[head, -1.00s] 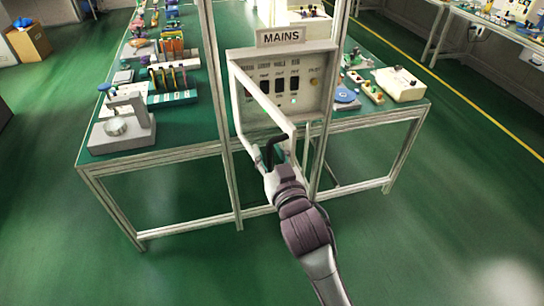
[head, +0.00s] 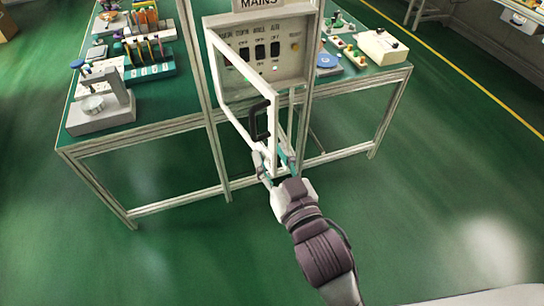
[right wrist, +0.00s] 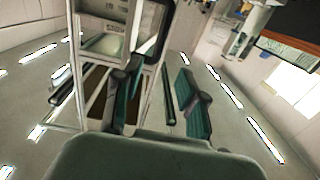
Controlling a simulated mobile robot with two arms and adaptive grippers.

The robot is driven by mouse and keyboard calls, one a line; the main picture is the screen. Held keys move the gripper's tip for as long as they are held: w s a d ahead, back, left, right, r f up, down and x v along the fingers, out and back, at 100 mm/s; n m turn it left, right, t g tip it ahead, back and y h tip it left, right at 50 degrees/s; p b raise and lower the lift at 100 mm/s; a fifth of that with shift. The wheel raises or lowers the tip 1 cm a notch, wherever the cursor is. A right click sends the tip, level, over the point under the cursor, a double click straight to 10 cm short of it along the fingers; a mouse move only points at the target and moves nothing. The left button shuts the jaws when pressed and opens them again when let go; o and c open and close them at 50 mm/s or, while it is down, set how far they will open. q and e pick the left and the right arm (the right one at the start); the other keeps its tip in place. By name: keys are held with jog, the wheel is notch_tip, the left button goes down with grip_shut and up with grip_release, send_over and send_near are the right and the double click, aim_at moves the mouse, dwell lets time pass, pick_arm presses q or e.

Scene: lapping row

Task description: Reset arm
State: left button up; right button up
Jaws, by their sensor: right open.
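The mains panel (head: 284,62) stands upright on the bench frame, with a row of black switches and a small light. Its white-framed door (head: 233,103) stands open, swung out toward me. A black handle (head: 260,120) is on the door's free side, with nothing gripping it. My right gripper (head: 276,165) is open at the door's lower free corner, just below the handle, a finger showing on each side of the corner. Whether it touches the frame I cannot tell. In the right wrist view its teal fingers (right wrist: 158,95) are apart. My left gripper is not in view.
The green bench (head: 150,110) holds a grey stand (head: 103,108), racks of coloured tools (head: 149,60) on the left and a white box (head: 383,46) on the right. Metal uprights flank the panel. Green floor around the bench is clear.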

notch_tip(320, 180, down, 24)
jog(key=n+g+h, duration=0.1)
jog(key=g, duration=0.4)
jog(key=s+d+f+g+h, duration=0.1)
jog(key=s+d+f+g, duration=0.15)
jog(key=f, duration=0.65)
jog(key=s+d+f+g+h, duration=0.1)
jog(key=s+d+f, duration=0.25)
jog(key=f, duration=0.45)
jog(key=s+d+f+g+h, duration=0.1)
jog(key=s+d+f+g, duration=0.1)
jog(key=s+d+f, duration=0.2)
jog(key=s+d+f+m+g, duration=0.1)
jog(key=s+d+f+g, duration=0.2)
jog(key=s+f, duration=0.7)
jog(key=s+d+f+m+g+h, duration=0.1)
jog(key=s+d+f, duration=0.6)
jog(key=s, duration=0.9)
jog(key=shift+s+d+g+h, duration=0.2)
jog(key=shift+g+h, duration=0.1)
jog(key=shift+g, duration=0.55)
